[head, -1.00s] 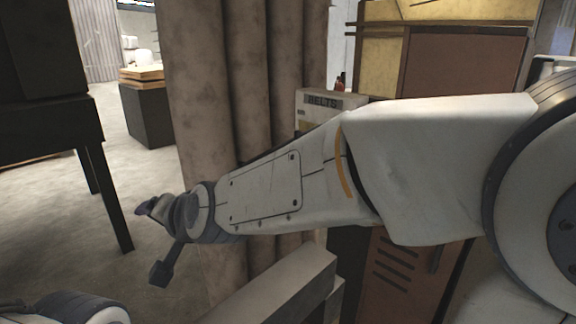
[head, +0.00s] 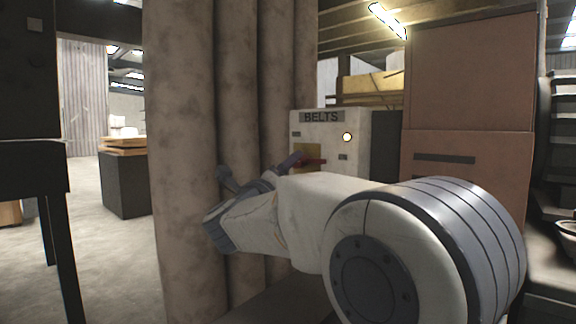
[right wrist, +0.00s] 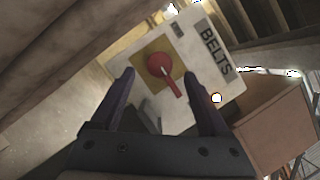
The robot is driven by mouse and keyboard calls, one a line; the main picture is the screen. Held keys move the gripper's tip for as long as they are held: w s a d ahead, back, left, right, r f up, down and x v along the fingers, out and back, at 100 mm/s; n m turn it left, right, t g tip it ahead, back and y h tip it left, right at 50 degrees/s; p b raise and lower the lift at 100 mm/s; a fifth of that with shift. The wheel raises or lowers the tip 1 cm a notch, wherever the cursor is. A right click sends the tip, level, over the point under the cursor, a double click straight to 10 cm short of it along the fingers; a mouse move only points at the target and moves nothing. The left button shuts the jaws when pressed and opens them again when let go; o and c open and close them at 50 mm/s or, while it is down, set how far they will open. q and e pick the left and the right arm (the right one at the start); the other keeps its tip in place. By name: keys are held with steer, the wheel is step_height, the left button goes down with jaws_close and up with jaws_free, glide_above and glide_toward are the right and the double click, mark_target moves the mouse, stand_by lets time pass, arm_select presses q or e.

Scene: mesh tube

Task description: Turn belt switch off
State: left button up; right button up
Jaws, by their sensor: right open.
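The belt switch box (head: 362,125) is a pale panel labelled "BELTS", and a round lamp (head: 347,137) glows on it. Its red switch (head: 314,162) sits on a yellow plate and is partly hidden by my right arm. In the right wrist view the red switch (right wrist: 158,65) has a round hub, and its handle points along the label's reading direction, towards the box's right. My right gripper (head: 261,168) is open and empty in front of the box. In the right wrist view its fingertips (right wrist: 159,74) appear on either side of the switch; contact cannot be told. My left gripper is not in view.
Thick brown vertical pipes (head: 185,150) stand just left of the box, close to my right gripper. A reddish-brown cabinet (head: 468,75) stands at the right. A dark frame (head: 35,165) is at the far left, with open floor (head: 110,245) beyond it.

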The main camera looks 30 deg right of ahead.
mark_target(307, 161)
steer(key=x, duration=0.6)
steer(key=shift+w+d, duration=0.1)
steer(key=shift+d, duration=0.3)
steer(key=shift+c, duration=0.3)
